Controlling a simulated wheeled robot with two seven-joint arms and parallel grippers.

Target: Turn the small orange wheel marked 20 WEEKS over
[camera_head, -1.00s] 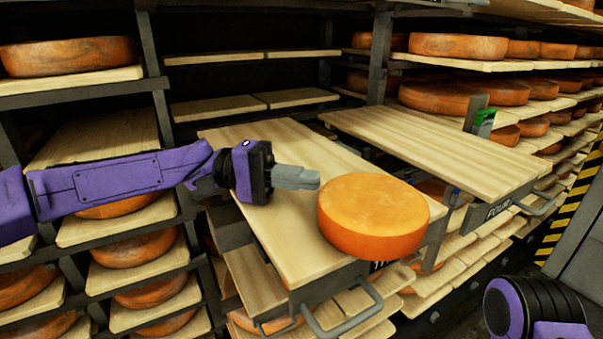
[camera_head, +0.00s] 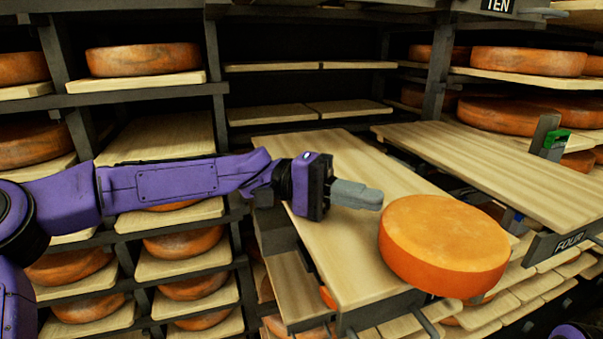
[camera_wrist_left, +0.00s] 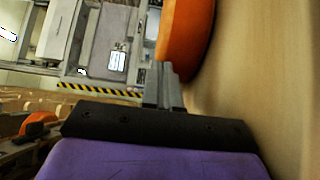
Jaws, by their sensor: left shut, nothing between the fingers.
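An orange cheese wheel (camera_head: 444,245) lies flat at the front right corner of a pulled-out wooden board (camera_head: 345,262), hiding that corner. I can read no 20 WEEKS mark on its visible top or side. My left gripper (camera_head: 378,198) is shut and empty, reaching in from the left over the board, its tips close to the wheel's upper left edge. I cannot tell whether they touch it. In the left wrist view, the shut fingers (camera_wrist_left: 164,82) point at the wheel (camera_wrist_left: 188,38) beside the pale board (camera_wrist_left: 255,70). My right gripper is out of view.
A second pulled-out board (camera_head: 480,165), empty on top, sits to the right with a FOUR label (camera_head: 570,241). A green-topped item (camera_head: 556,140) stands near its far edge. Racks with several darker wheels (camera_head: 143,60) surround the boards. The board behind my gripper is bare.

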